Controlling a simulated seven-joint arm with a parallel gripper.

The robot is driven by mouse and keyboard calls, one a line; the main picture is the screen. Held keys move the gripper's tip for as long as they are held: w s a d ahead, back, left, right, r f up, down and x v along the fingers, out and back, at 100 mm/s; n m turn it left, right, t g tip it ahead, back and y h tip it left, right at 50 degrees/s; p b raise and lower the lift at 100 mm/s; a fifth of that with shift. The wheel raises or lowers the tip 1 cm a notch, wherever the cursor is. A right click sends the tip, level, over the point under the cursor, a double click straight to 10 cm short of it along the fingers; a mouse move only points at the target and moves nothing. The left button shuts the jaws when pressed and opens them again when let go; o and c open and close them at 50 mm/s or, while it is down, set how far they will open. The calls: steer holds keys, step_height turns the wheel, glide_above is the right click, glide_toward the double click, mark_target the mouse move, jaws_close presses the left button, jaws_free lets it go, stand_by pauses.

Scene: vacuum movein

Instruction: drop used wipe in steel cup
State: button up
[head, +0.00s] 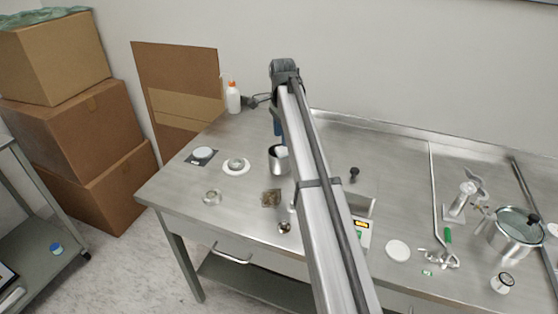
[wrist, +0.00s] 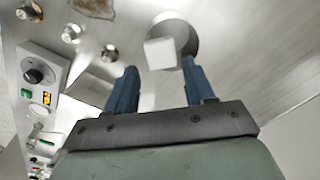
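The steel cup (head: 274,164) stands upright on the steel bench, left of my arm. The used wipe, a small white square (head: 282,152), shows at the cup's mouth on its right side. In the wrist view the wipe (wrist: 160,53) overlaps the round cup (wrist: 180,32); I cannot tell whether it lies inside or just above the rim. My gripper (wrist: 159,66) points down over the cup with its blue fingers apart. In the head view the arm partly hides the gripper (head: 278,132).
Left of the cup are a white dish (head: 236,166), a dark square with a round disc (head: 202,154) and a small glass jar (head: 212,196). A brown square (head: 271,198) lies in front. A white bottle (head: 233,98) stands behind; a lidded pot (head: 516,236) stands far right.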

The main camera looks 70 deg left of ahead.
steer(key=o, duration=0.3)
step_height(320, 180, up, 14)
steer(key=shift+f, duration=0.1)
stand_by(0.7)
stand_by(0.4)
